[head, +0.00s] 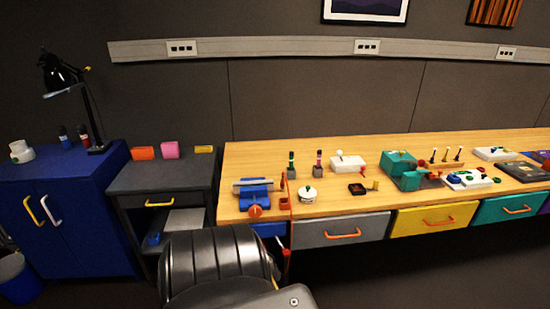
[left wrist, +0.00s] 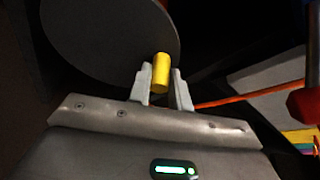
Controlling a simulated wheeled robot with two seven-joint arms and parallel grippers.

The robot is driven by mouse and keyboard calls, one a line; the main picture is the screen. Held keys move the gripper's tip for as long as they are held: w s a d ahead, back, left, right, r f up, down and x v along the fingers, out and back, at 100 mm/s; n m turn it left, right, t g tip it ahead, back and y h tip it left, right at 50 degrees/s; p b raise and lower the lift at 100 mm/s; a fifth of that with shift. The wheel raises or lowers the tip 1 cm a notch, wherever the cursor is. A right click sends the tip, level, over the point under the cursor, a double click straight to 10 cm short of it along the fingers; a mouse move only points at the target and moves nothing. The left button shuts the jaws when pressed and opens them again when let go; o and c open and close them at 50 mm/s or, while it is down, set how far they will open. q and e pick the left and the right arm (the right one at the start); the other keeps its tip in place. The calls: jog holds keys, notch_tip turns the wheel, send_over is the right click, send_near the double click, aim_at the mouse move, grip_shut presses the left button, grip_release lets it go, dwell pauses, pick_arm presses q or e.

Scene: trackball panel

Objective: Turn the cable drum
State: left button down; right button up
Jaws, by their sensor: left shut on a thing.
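In the left wrist view a large dark grey disc (left wrist: 100,45), which looks like the flange of the cable drum, fills the upper left. A short yellow handle (left wrist: 161,66) stands out near its lower right edge. My left gripper (left wrist: 162,76) is shut on this yellow handle, one pale finger on each side. In the head view I cannot make out the drum or the left fingertips; a dark rounded body at the bottom covers that area. My right gripper is in neither view.
A wooden workbench (head: 330,207) with a blue vise (head: 253,190) and several small devices stands behind. A grey side table (head: 190,175) and a blue cabinet (head: 70,195) are on the left. In the wrist view an orange strand (left wrist: 240,97) runs right, near a red part (left wrist: 304,103).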

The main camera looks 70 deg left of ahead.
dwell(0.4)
pick_arm(q)
jog(key=c, duration=1.3)
grip_release()
jog(key=shift+d, duration=0.1)
jog(key=shift+s+d+r+p, duration=0.15)
jog(key=shift+d+r+p, duration=0.1)
jog(key=shift+d+p, duration=0.1)
jog(key=p+v, duration=0.3)
jog(key=v, duration=0.7)
jog(key=shift+f, duration=0.15)
